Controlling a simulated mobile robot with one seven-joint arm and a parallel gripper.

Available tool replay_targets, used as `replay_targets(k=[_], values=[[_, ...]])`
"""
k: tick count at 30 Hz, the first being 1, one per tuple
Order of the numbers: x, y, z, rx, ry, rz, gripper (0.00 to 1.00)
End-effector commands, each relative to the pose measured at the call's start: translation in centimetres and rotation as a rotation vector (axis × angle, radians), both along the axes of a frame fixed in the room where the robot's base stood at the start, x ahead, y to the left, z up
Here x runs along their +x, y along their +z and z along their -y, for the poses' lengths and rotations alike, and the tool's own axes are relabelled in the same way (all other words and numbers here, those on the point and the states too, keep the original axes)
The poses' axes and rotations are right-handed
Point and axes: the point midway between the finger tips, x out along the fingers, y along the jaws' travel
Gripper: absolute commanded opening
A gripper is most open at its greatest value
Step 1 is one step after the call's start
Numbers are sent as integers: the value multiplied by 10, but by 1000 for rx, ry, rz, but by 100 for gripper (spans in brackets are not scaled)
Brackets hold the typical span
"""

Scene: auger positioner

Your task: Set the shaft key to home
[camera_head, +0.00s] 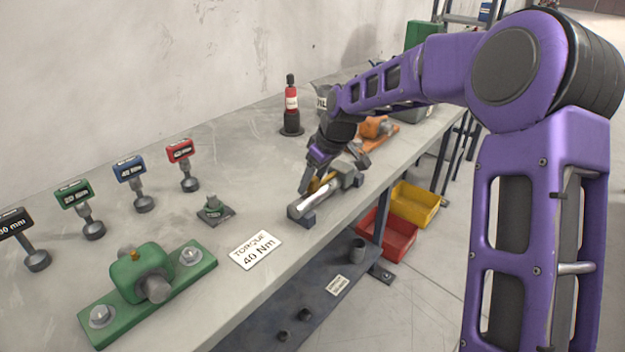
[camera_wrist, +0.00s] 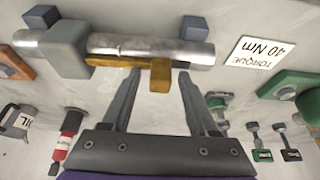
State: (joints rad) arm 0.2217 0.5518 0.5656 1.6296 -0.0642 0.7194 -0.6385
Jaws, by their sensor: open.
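The shaft key is a yellow-orange bar with a square tab (camera_wrist: 160,74), lying along the side of a silver shaft (camera_wrist: 125,50) in the wrist view. In the head view the key (camera_head: 319,184) is partly hidden by my gripper. The shaft (camera_head: 313,203) lies level on blue-grey supports, and a grey block (camera_wrist: 66,49) sits around it towards one end. My gripper (camera_wrist: 159,76) is open, with its fingertips on either side of the tab. I cannot tell whether they touch it. In the head view my gripper (camera_head: 316,178) is just over the shaft.
A "TORQUE 40 Nm" card (camera_head: 255,249) and a green fixture (camera_head: 147,277) lie nearer on the bench. Several labelled torque tools (camera_head: 133,180) stand at left. A red bottle (camera_head: 291,105) and an orange device (camera_head: 374,128) stand farther back. Yellow (camera_head: 413,203) and red bins (camera_head: 386,236) are below.

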Motion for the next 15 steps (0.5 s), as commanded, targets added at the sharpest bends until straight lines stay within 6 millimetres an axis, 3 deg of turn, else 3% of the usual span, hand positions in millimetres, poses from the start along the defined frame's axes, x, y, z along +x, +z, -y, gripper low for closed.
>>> replay_targets(k=[2, 12, 15], values=[[0, 0, 0, 0, 0, 0, 58], [0, 0, 0, 0, 0, 0, 0], [0, 0, 0, 0, 0, 0, 0]])
